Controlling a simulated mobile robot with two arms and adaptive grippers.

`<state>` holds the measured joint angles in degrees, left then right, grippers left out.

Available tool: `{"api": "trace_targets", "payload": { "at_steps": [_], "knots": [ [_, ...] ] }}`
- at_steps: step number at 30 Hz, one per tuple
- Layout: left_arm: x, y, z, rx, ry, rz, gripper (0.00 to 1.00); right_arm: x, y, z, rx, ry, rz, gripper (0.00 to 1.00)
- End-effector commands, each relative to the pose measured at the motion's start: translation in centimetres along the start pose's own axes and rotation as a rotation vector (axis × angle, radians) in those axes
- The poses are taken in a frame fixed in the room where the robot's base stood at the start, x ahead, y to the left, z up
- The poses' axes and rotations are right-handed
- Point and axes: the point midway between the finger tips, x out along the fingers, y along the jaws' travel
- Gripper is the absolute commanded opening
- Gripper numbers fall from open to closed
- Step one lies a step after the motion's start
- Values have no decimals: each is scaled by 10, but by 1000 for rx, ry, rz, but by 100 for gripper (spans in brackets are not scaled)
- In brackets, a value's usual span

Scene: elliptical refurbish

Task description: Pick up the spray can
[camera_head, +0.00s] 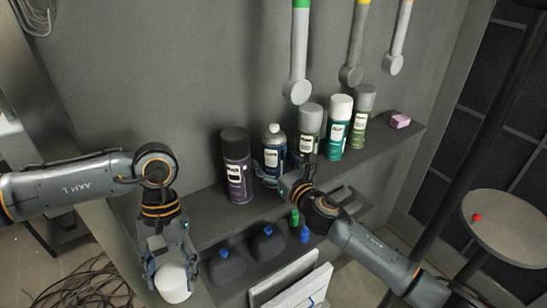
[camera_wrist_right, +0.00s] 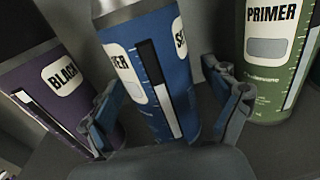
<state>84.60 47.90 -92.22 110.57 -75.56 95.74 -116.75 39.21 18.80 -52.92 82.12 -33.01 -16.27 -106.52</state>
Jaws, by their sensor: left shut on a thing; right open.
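Several spray cans stand upright in a row on the upper shelf: a purple can with a black cap (camera_head: 237,166), a blue can (camera_head: 270,158), a green can with a grey cap (camera_head: 309,130), a teal can with a white cap (camera_head: 338,128) and another green can (camera_head: 361,122). My right gripper (camera_head: 290,181) is open at the blue can. In the right wrist view the blue can (camera_wrist_right: 168,75) stands between its spread fingers, the purple "BLACK" can (camera_wrist_right: 62,85) to the left and the green "PRIMER" can (camera_wrist_right: 272,60) to the right. My left gripper (camera_head: 172,262) is shut on a white-topped round thing (camera_head: 173,284), its lower part hidden.
A pink block (camera_head: 400,121) lies at the shelf's right end. Dark bottles with blue caps (camera_head: 227,266) and small green and blue bottles (camera_head: 304,234) stand below. Tools hang above, including a green-topped one (camera_head: 298,55). A round stool (camera_head: 510,222) stands right.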

Motion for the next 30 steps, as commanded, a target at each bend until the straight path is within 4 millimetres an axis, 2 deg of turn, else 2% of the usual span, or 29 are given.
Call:
{"api": "trace_targets", "payload": {
  "at_steps": [5, 6, 15, 25, 30],
  "knots": [
    [0, 0, 0, 0, 0, 0, 47, 0, 0, 0, -1, 0, 0, 88],
    [0, 0, 0, 0, 0, 0, 47, 0, 0, 0, -1, 0, 0, 84],
    [0, 0, 0, 0, 0, 0, 47, 0, 0, 0, 0, 0, 0, 23],
    [-3, 0, 1, 0, 0, 0, 47, 0, 0, 4, 0, -2, 0, 22],
    [-16, 0, 7, 0, 0, 0, 47, 0, 0, 19, -1, -2, 0, 22]
  ]
}}
